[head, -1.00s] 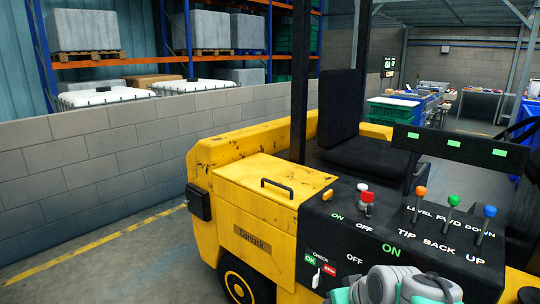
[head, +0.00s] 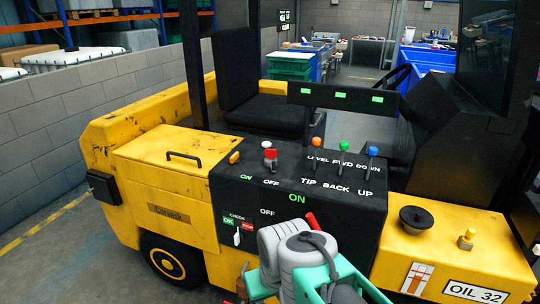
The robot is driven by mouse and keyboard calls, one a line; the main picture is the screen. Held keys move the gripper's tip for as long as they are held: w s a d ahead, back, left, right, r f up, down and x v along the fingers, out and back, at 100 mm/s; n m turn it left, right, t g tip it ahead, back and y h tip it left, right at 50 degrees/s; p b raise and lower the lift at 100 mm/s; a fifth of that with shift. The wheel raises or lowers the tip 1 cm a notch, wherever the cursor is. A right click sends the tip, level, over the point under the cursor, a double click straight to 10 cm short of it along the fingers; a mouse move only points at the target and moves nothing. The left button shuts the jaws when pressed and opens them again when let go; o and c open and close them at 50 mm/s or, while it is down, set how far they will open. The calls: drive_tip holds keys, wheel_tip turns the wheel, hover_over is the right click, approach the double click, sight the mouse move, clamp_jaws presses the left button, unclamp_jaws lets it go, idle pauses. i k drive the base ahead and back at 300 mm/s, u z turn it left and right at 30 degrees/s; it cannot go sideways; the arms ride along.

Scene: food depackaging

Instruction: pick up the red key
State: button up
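A small red piece with a pale part (head: 270,154) stands upright on the black control panel (head: 235,195) above the upper ON and OFF labels. A second red, slanted, stick-like piece (head: 313,221) shows just behind my arm, its lower part hidden. I cannot tell for sure which of them is the red key. My grey and teal arm (head: 297,262) covers the bottom middle, over the front of the panel. I cannot make out my gripper's fingertips or anything held in them.
The panel is on a yellow forklift (head: 170,150). Orange, green and blue-topped levers (head: 343,148) stand on its right side. A black cap (head: 416,216) sits on the yellow deck at right. A block wall (head: 45,150) runs along the left.

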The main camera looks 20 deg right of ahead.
sight(271, 154)
drive_tip(key=z, duration=0.05)
drive_tip(key=k, duration=0.5)
drive_tip(key=z, duration=1.25)
drive_tip(key=i, duration=1.15)
drive_tip(key=u, duration=2.35)
drive_tip(key=i, duration=0.5)
drive_tip(key=z, duration=0.1)
